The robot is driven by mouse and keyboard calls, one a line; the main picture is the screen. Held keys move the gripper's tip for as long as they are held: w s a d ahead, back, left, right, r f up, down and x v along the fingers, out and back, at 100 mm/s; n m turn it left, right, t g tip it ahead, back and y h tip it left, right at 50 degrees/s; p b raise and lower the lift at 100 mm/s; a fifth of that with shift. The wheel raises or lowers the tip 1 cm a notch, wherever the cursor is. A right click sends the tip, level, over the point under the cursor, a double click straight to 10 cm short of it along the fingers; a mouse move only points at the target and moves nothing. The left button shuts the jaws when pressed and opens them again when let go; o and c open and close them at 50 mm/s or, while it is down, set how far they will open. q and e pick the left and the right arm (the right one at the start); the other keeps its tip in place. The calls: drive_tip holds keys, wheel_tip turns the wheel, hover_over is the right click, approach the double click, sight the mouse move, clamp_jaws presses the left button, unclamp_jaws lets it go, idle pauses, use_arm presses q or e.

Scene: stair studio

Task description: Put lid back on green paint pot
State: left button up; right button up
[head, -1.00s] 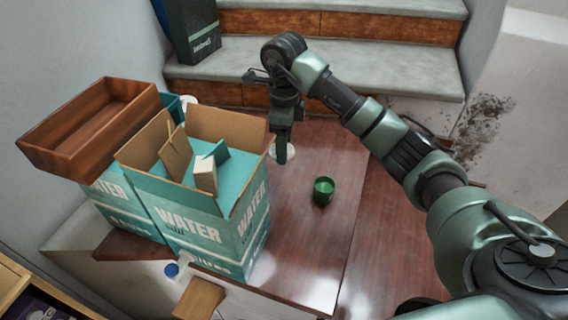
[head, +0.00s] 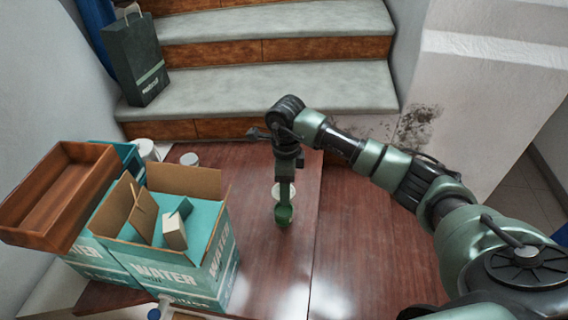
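The green paint pot (head: 284,217) stands open-topped on the reddish-brown wooden surface, right of the water box. My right gripper (head: 284,196) reaches in from the right and points down, just above and behind the pot in the picture. A pale round lid (head: 275,190) shows at its fingertips and appears held between them. The fingers cover the middle of the lid. The lid overlaps the pot's far rim in the picture; I cannot tell whether they touch. My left gripper is out of view.
An open cardboard water box (head: 190,275) stands left of the pot, with a brown wooden tray (head: 50,205) beside it. A grey can (head: 189,160) stands behind. Stone stairs (head: 265,85) rise at the back, with a dark bag (head: 135,60) on them. The wood right of the pot is clear.

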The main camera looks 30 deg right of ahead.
drive_tip(key=shift+s+f, duration=0.15)
drive_tip(key=shift+f, duration=0.1)
drive_tip(key=shift+f+b, duration=0.6)
drive_tip(key=shift+f, duration=0.15)
drive_tip(key=shift+f+b, duration=1.65)
drive_tip(key=shift+f, duration=0.75)
drive_tip(key=shift+f+b, duration=0.15)
drive_tip(key=shift+b, duration=0.5)
drive_tip(key=o, duration=1.7)
